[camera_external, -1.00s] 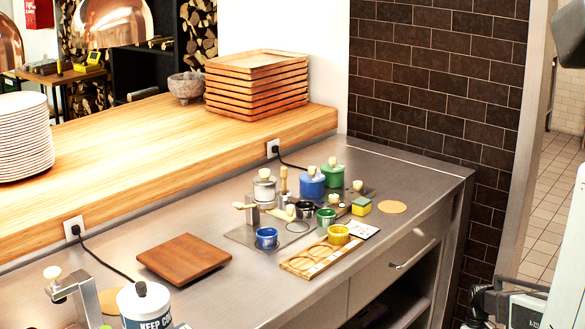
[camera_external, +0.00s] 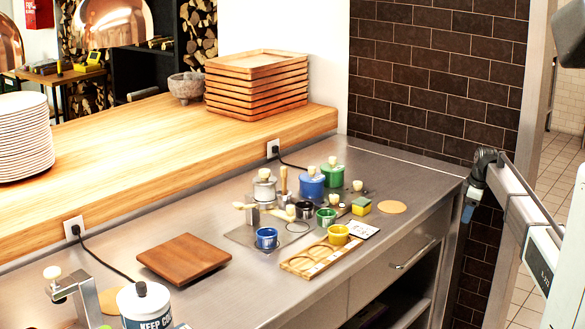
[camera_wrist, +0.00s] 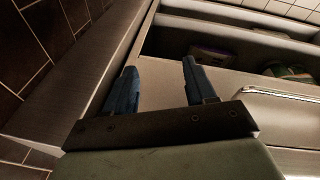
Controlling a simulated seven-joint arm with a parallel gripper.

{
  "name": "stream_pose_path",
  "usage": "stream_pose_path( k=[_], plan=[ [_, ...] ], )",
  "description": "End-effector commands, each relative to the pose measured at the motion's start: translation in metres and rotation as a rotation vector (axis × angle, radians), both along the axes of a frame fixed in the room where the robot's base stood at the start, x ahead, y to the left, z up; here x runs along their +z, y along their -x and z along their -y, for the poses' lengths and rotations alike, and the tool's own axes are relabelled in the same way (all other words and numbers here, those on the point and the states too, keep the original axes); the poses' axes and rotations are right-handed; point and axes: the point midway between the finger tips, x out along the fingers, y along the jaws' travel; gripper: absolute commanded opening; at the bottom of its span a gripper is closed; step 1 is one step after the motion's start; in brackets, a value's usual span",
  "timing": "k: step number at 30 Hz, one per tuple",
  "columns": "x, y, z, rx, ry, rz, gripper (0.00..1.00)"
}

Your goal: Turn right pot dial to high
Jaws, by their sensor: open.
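Three lidded pots stand toward the back of the steel counter: a grey pot (camera_external: 264,189), a blue pot (camera_external: 311,186) and a green pot (camera_external: 333,175) farthest right. Small pale knobs show around them, one (camera_external: 357,185) right of the blue pot. I cannot tell which is the right pot's dial or its setting. My gripper (camera_external: 468,212) is beyond the counter's right end, well apart from the pots. In the wrist view its two blue fingers (camera_wrist: 158,85) are spread with nothing between them.
Small blue (camera_external: 266,238), green and yellow (camera_external: 338,234) cups crowd the counter before the pots. A yellow-green sponge (camera_external: 361,206) lies to their right. A wooden board (camera_external: 184,258) lies at left. A drawer handle (camera_external: 413,254) juts from the front.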

Motion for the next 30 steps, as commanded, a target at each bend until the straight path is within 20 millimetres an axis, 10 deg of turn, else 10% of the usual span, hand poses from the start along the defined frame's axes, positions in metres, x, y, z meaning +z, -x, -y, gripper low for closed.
stream_pose_path(
  k=[16,30],
  plan=[
    [0.181,-0.073,-0.007,0.228,0.037,0.16,0.55],
    [0.235,-0.036,-0.235,0.438,-0.174,-0.004,0.55]
  ],
)
